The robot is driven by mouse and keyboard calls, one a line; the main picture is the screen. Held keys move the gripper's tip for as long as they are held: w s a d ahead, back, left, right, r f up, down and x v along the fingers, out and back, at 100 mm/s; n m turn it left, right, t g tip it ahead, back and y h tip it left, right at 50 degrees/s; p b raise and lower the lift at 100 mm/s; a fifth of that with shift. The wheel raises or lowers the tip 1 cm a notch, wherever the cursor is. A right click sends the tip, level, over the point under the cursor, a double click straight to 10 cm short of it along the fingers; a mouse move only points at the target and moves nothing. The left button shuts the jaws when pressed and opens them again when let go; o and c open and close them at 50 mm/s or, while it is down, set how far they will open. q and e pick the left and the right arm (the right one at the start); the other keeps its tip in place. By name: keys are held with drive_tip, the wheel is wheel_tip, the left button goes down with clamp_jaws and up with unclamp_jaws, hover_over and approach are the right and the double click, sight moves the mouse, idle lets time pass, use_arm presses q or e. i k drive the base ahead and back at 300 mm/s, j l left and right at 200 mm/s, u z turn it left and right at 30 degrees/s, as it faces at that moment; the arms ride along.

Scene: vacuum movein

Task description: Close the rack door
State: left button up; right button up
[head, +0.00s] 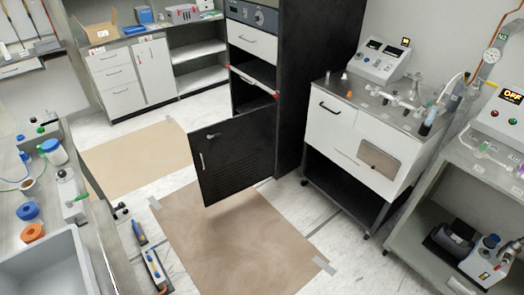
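The black rack door (236,160) stands open in the middle of the head view, out over the floor from the tall dark rack (315,70). Its right edge is by the rack's front, and its left edge is free. A light vertical handle (202,161) is near the left edge, and a small light fitting (213,136) is near the top. The rack's lower opening (252,90) shows above the door; its lower part is hidden behind the door. Neither of my grippers is in view.
Brown sheets (235,235) lie taped on the floor under and left of the door. A bench with a sink (50,270) is at left, with small tools on a low strip beside it. A white cabinet cart (350,135) stands right of the rack.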

sight(243, 156)
drive_tip(key=i+l+u, duration=0.3)
drive_tip(key=l, duration=0.45)
drive_tip(key=i+l, duration=0.1)
drive_tip(key=l, duration=0.4)
drive_tip(key=i+l, duration=0.15)
drive_tip(key=i, duration=0.25)
drive_tip(key=i+l, duration=0.2)
drive_tip(key=i, duration=0.15)
drive_tip(key=i+l, duration=0.15)
drive_tip(key=i, duration=0.25)
drive_tip(key=i+j, duration=0.35)
drive_tip(key=j, duration=0.25)
drive_tip(key=i+j, duration=0.2)
drive_tip(key=j, duration=0.15)
drive_tip(key=l+z, duration=0.05)
